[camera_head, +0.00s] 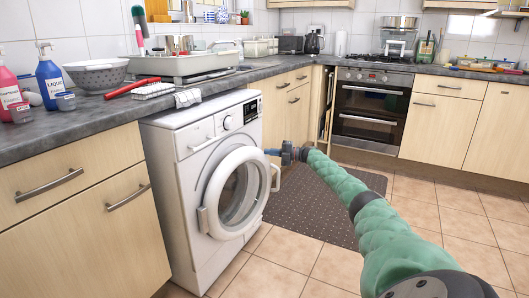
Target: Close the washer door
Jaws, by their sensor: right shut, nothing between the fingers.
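The white washer (205,150) stands under the worktop at left centre. Its round door (212,200) has a white ring and dark glass. The door stands out from the washer's front at an angle, so it looks partly open. A handle shows on the door's right edge. My right arm comes in from the lower right in a green sleeve. My right gripper (272,152) is shut and empty at the door's upper right edge, close to the washer's front. I cannot tell whether it touches the door. My left gripper is out of view.
A dark dotted mat (320,205) lies on the tiled floor right of the washer. Wooden cabinets (90,225) stand left of it, and an oven (370,110) stands at the back.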

